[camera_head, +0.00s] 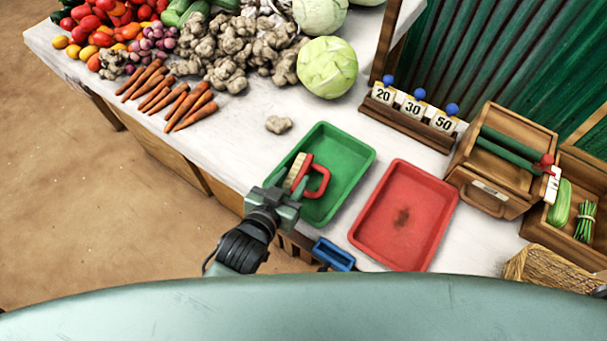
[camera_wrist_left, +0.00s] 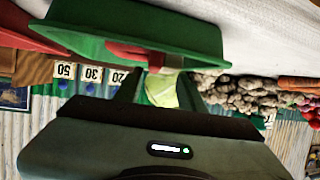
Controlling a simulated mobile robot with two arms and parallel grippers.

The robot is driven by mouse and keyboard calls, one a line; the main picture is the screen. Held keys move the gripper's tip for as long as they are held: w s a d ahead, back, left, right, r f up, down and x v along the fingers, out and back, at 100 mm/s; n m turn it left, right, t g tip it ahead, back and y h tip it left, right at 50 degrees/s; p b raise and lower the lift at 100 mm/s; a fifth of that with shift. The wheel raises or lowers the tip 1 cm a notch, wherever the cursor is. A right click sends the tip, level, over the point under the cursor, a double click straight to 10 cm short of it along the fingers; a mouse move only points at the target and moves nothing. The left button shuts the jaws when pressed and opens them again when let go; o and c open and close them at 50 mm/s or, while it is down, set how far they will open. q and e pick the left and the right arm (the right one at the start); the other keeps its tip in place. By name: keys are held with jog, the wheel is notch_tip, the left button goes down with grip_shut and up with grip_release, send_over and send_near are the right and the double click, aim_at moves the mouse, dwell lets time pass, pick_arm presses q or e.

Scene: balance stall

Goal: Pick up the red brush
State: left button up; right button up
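The red brush (camera_head: 320,180), with a red loop handle and cream bristles (camera_head: 299,171), shows over the left part of the green tray (camera_head: 345,145). My left gripper (camera_head: 293,187) is at the brush's near end. In the left wrist view the fingers (camera_wrist_left: 160,88) stand apart, with a pale green cabbage visible through the gap. The red brush (camera_wrist_left: 138,52) and its bristles lie just beyond the fingertips there, partly hidden. I cannot tell whether a finger touches it. My right gripper is in neither view.
A red tray (camera_head: 405,215) lies right of the green one. A small blue box (camera_head: 333,255) is at the table's front edge. Number cards (camera_head: 413,108) and wooden boxes (camera_head: 500,160) stand at the right. Carrots (camera_head: 180,105), ginger and a cabbage (camera_head: 327,68) lie farther back.

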aim_at(298, 171)
pick_arm(q)
jog(key=x, duration=0.5)
jog(key=shift+s+a+f, duration=0.1)
jog(key=shift+a+f, duration=0.05)
jog(key=shift+f, duration=0.1)
grip_shut()
jog(key=shift+r, duration=0.15)
notch_tip(298, 171, up, 20)
jog(key=p, duration=0.2)
